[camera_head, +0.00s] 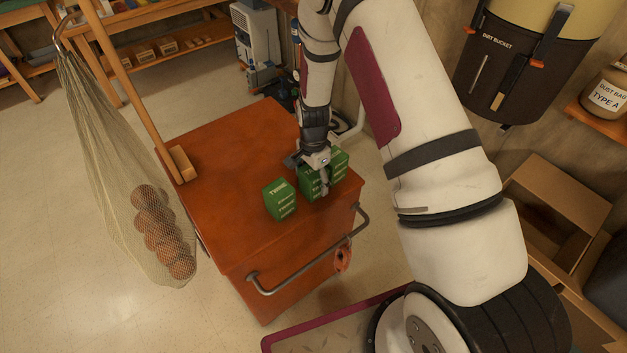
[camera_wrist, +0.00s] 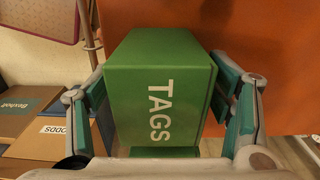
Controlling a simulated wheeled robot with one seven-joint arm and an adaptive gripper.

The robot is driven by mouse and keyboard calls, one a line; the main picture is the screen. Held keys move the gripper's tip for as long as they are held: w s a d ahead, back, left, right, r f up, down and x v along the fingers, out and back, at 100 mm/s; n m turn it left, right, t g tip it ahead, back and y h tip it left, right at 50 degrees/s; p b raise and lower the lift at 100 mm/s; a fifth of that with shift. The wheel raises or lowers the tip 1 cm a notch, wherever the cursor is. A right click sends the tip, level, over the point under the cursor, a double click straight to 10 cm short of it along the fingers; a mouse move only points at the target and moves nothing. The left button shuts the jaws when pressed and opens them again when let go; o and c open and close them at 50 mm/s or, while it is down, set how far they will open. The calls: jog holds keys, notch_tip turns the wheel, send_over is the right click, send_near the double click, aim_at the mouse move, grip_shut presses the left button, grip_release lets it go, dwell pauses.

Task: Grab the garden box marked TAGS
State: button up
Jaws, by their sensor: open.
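A green box marked TAGS (camera_wrist: 160,105) fills the middle of the wrist view. My gripper (camera_wrist: 160,70) is open, with one finger on each side of it; I cannot tell whether either finger touches the box. In the head view my gripper (camera_head: 318,172) is low over green boxes (camera_head: 312,186) near the right corner of the orange cabinet's top (camera_head: 225,165). It partly hides them, and their labels are too small to read there. A separate green box marked TWINE (camera_head: 280,200) stands to their left.
A metal handle (camera_head: 310,262) runs along the cabinet's front edge. A net of brown balls (camera_head: 155,235) hangs at the left, by a wooden post (camera_head: 130,90). An open cardboard box (camera_head: 555,205) is at the right.

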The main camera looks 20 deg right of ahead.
jog(key=c, duration=1.3)
jog(key=shift+r, duration=0.1)
